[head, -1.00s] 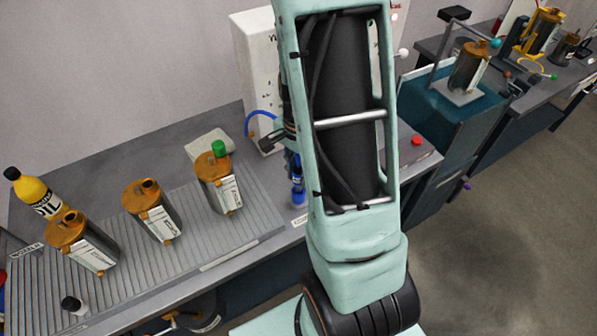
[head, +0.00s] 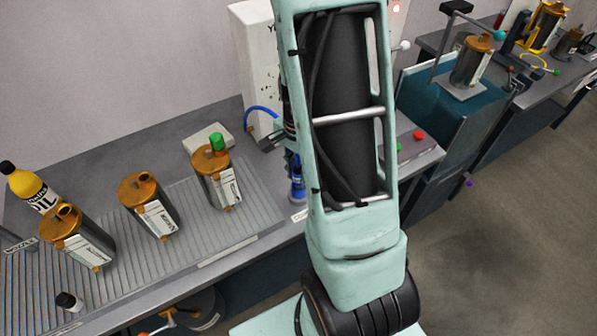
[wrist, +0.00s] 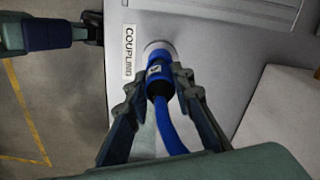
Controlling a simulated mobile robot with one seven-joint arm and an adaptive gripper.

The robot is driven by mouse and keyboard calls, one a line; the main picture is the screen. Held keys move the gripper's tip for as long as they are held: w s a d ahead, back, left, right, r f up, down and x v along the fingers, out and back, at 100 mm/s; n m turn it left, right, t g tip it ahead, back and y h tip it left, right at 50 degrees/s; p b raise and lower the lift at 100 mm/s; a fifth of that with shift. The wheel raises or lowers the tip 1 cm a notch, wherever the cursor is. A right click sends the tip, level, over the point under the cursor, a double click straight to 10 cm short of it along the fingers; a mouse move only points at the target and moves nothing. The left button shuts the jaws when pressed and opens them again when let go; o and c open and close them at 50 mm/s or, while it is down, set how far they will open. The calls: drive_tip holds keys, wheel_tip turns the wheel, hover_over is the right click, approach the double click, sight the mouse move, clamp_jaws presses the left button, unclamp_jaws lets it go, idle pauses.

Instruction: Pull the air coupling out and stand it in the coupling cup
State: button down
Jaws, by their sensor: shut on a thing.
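My gripper (wrist: 158,78) is shut on the blue air coupling (wrist: 158,62), with one finger on each side of it. A blue hose (wrist: 168,128) runs from the coupling back toward my wrist. In the wrist view the coupling's far end meets the pale round rim of the coupling cup (wrist: 154,45), beside a "COUPLING" label (wrist: 128,52). I cannot tell how deep it sits. In the head view the blue coupling (head: 296,188) looks upright at the bench's front edge. My arm hides most of the gripper there.
Pump canisters stand on the ribbed mat to the left, one with a green cap (head: 217,142). A white box (head: 252,65) stands behind my arm. A red button (head: 419,134) is to the right. A yellow oil bottle (head: 31,188) stands far left.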

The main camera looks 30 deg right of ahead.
drive_tip(key=shift+f+b, duration=0.45)
drive_tip(key=shift+f, duration=0.15)
drive_tip(key=c, duration=1.6)
unclamp_jaws()
wheel_tip(320, 180, up, 12)
drive_tip(key=shift+r, duration=0.1)
